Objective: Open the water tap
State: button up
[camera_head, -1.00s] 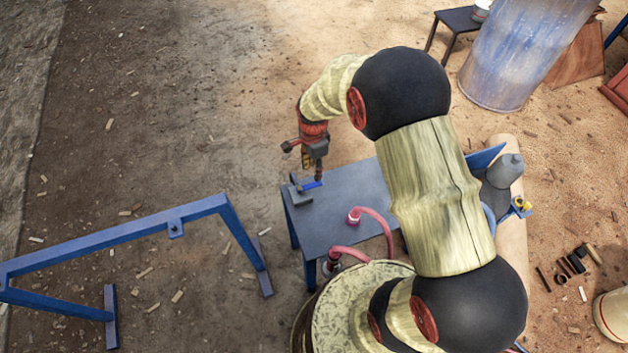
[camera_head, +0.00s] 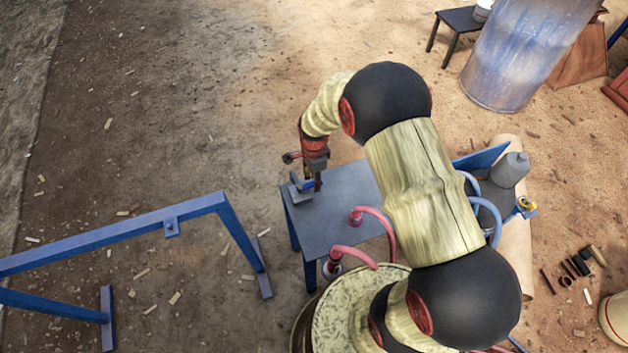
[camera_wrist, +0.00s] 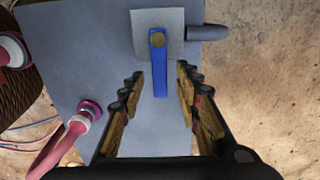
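The water tap has a blue lever handle (camera_wrist: 158,62) on a square grey base plate (camera_wrist: 143,22), with a dark spout (camera_wrist: 208,32) pointing right in the wrist view. In the head view the tap's base (camera_head: 298,198) sits at the table's left end, and the handle (camera_head: 307,184) is partly hidden by my gripper. My gripper (camera_head: 315,185) is at the tap. In the wrist view my gripper (camera_wrist: 159,80) is open, with its fingertips on either side of the handle's free end and visible gaps on both sides. I cannot tell the exact height between fingertips and handle.
The grey table (camera_head: 335,205) also bears a pink hose (camera_head: 378,215). A blue steel frame (camera_head: 120,233) stands at the left. A grey can (camera_head: 508,172) is behind the table's right end. Open ground lies beyond the table.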

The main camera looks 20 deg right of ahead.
jog(key=shift+c, duration=0.3)
jog(key=c, duration=0.7)
grip_shut()
